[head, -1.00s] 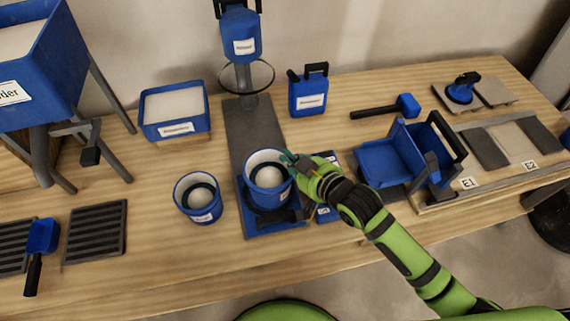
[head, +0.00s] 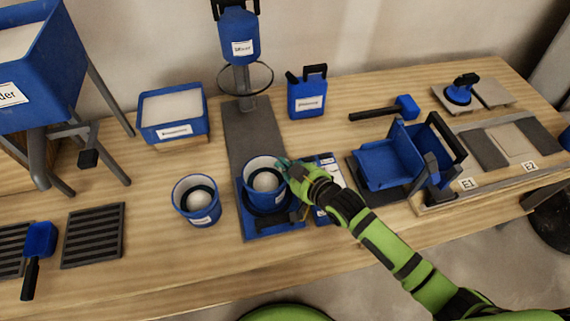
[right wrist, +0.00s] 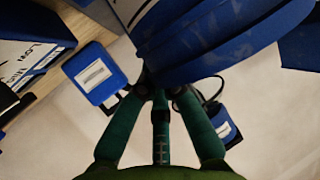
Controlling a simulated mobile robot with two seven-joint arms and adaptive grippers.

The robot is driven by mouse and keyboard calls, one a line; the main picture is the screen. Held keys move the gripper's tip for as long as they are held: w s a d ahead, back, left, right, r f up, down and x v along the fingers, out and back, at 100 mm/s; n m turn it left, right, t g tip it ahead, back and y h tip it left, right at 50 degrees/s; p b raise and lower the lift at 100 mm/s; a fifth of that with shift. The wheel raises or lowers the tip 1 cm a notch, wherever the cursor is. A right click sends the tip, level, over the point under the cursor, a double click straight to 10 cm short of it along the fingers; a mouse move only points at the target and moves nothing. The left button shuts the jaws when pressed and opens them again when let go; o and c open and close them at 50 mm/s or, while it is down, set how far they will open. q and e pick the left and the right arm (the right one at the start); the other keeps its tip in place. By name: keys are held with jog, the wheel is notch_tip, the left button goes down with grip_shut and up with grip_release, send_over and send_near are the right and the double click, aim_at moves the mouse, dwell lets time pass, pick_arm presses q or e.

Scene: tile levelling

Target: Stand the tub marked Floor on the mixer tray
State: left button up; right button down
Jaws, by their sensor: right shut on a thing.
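A blue tub (head: 263,192) with a pale filling and a dark inner ring stands upright over a blue base (head: 262,228) at the front of a dark grey plate (head: 250,132). I cannot tell whether it rests on the base. My right gripper (head: 286,168) is shut on the tub's right rim; the tub's curved blue wall (right wrist: 215,35) fills the top of the right wrist view. A second, similar tub (head: 197,216) stands on the table to the left. I cannot read either tub's label. I cannot tell which surface is the mixer tray. My left gripper is not in view.
A stand with a ring (head: 245,80) and blue canister (head: 238,32) rises behind the plate.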

jog(key=c, duration=1.7)
grip_release()
jog(key=shift+f, duration=0.1)
jog(key=shift+o, duration=1.4)
jog(key=v, duration=1.2)
jog(key=shift+p, duration=0.4)
